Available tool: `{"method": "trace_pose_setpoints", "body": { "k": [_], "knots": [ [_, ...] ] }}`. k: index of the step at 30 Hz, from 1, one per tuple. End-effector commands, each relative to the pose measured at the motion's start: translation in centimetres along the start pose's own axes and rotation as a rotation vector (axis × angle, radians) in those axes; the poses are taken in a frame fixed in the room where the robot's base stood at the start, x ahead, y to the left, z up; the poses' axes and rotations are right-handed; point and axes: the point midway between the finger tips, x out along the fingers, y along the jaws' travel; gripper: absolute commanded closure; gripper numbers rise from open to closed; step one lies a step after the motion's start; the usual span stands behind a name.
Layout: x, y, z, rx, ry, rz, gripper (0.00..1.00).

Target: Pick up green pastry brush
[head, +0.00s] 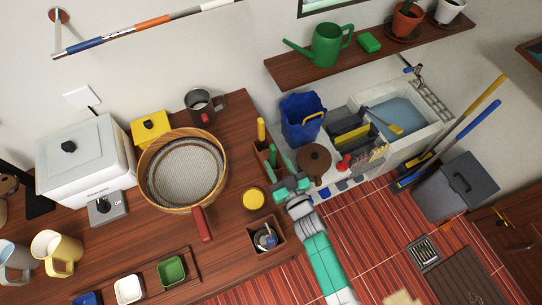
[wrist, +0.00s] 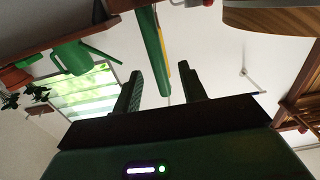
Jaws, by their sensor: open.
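A green handle, which looks like the green pastry brush (head: 273,155), stands in a small wooden holder (head: 259,160) on the counter's right edge. A yellow-handled tool (head: 261,129) stands beside it. My gripper (head: 289,182) is just in front of the holder and partly covers the view of it. In the wrist view, my gripper (wrist: 161,85) is open, its two dark fingers apart. The green handle (wrist: 150,50) reaches down towards the gap between them, with a yellow strip behind it. Its brush end is not visible, and I cannot tell whether the fingers touch it.
A wooden sieve (head: 183,172) with a red handle and a yellow round pot (head: 253,199) are left of my gripper. A brown lidded pot (head: 314,160) and a blue bucket (head: 302,118) are close on the right. A small wooden box (head: 266,236) is in front.

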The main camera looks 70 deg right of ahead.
Motion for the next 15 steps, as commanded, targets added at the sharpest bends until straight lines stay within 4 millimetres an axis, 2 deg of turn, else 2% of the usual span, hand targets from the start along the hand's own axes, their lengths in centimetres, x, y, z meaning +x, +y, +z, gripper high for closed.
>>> {"method": "trace_pose_setpoints", "body": {
  "k": [5, 9, 12, 15],
  "knots": [
    [1.3, 0.1, 0.0, -0.001, 0.000, 0.001, 0.58],
    [4.0, 0.2, 0.0, 0.000, 0.003, 0.001, 0.58],
    [5.3, 0.2, 0.1, 0.000, 0.001, 0.001, 0.58],
    [5.8, 0.1, 0.1, -0.001, 0.001, 0.001, 0.58]
  ]
}}
